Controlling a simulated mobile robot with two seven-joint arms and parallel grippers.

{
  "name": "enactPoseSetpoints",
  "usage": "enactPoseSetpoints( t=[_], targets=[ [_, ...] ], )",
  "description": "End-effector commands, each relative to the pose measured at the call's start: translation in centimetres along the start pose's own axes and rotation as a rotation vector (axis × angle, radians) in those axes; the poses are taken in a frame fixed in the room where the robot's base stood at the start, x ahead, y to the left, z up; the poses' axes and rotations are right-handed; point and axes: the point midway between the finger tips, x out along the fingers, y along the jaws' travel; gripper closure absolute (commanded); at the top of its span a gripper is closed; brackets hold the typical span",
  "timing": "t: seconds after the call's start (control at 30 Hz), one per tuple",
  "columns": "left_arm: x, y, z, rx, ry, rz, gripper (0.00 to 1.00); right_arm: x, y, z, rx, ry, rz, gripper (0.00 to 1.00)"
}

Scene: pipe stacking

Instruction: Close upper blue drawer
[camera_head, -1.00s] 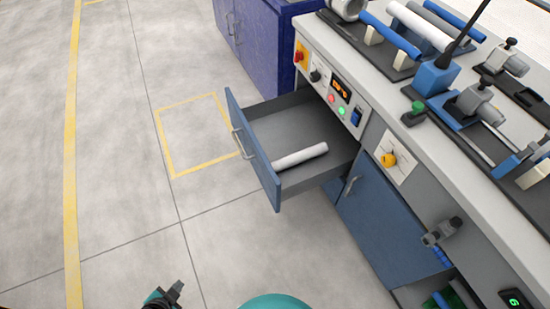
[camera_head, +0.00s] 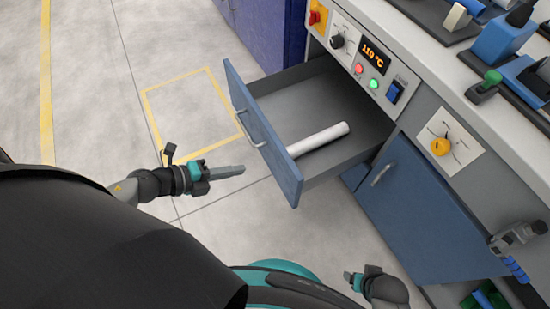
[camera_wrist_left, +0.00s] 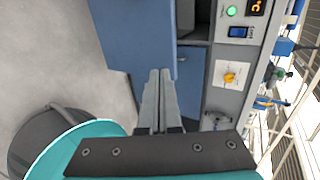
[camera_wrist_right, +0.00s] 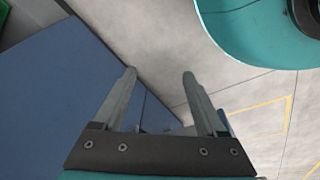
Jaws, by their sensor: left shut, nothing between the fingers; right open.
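The upper blue drawer (camera_head: 262,130) is pulled out of the workbench, with a white pipe (camera_head: 318,139) lying inside it. Its front has a grey bar handle (camera_head: 248,128). My left gripper (camera_head: 242,169) is shut and empty, left of the drawer front near its lower end, and looks apart from it. In the left wrist view, its fingers (camera_wrist_left: 160,75) are together, with the blue drawer front (camera_wrist_left: 125,35) above and beside them. My right gripper (camera_head: 349,277) is low in the head view; in the right wrist view its fingers (camera_wrist_right: 158,75) are apart with nothing between.
A lower blue cabinet door (camera_head: 425,215) is below and right of the drawer. The control panel (camera_head: 372,70) and bench top lie above. A dark blue cabinet (camera_head: 265,30) stands behind. The floor left of the drawer is free, with a yellow marked square (camera_head: 192,115).

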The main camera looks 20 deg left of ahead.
Motion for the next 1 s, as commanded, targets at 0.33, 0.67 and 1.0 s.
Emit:
enactPoseSetpoints(
  t=[0.33,0.67,1.0],
  targets=[
    [5.3,0.1,0.1,-0.001,-0.002,-0.003,1.00,-2.4,-0.6,-2.1,0.006,0.020,-0.009,0.26],
    [9.8,-1.2,0.1,-0.001,-0.003,-0.003,1.00,-4.0,-0.5,-3.5,0.007,0.043,-0.008,0.26],
    [11.3,-2.0,0.1,-0.003,-0.003,0.000,1.00,-4.0,-0.5,-3.5,0.007,0.044,-0.008,0.26]
  ],
)
